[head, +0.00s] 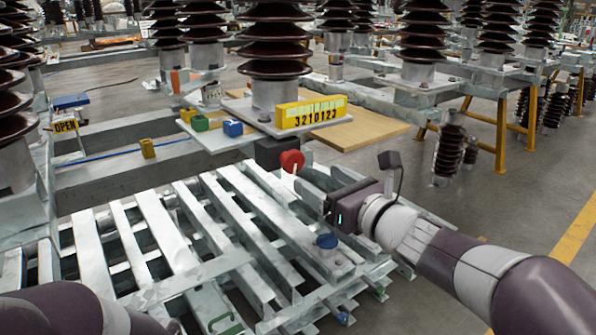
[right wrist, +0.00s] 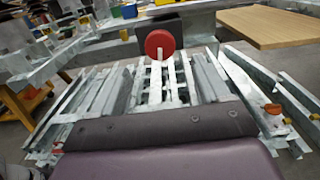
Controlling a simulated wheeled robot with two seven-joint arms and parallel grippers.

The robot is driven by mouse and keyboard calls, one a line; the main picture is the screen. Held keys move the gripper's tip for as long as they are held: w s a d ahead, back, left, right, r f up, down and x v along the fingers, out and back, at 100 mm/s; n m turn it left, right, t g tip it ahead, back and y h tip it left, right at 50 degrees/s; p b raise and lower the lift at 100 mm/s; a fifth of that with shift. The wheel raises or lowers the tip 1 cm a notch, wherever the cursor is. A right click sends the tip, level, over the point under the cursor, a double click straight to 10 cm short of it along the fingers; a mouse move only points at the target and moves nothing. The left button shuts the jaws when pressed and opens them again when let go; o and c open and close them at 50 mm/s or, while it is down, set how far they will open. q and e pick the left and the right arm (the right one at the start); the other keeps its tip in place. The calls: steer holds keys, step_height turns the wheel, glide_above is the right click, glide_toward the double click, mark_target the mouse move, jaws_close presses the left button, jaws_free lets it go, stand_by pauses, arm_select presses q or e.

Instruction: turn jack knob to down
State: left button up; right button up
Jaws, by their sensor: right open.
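A red round knob (head: 291,160) stands on a thin pale stem at the far end of the slatted metal frame (head: 150,235). In the right wrist view the red knob (right wrist: 159,44) shows upright and near the middle, beyond the gripper. A blue knob (head: 326,241) sits nearer, on the frame's right side. Which knob is the jack's is not labelled. My right gripper (head: 333,208) is open, to the right of and nearer than the red knob, apart from it and above the slats. Its fingertips are hard to make out. My left gripper is out of view.
A yellow numbered box (head: 311,113) stands behind the red knob, with a wooden board (head: 368,128) to its right. Small blue, green and yellow blocks lie beside it. Brown ribbed insulators (head: 274,50) rise behind.

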mark_target(296, 165)
steer(key=b+x, duration=0.1)
steer(key=x, duration=0.7)
steer(key=c, duration=1)
